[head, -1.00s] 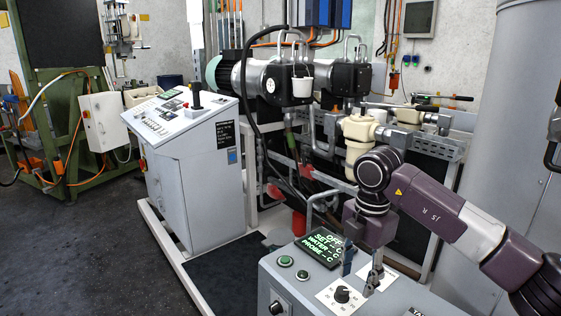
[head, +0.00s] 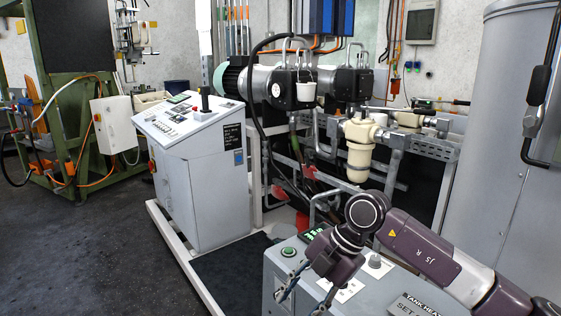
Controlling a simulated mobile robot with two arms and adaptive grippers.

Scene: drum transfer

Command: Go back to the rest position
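My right arm comes in from the right. Its purple-grey gripper (head: 304,297) hangs in front of the grey control box (head: 281,265) at the bottom of the head view. Its two fingers are spread apart with nothing seen between them. The green-lit display (head: 313,234) is partly covered by my wrist. A white dial plate (head: 347,291) shows beside the gripper, its black knob hidden. My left gripper is out of view.
A white console (head: 200,165) with a joystick stands left of the control box. Pumps and a cream valve (head: 359,150) are behind my arm. A large grey tank (head: 497,130) rises at the right. Dark floor (head: 100,255) at the left is free.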

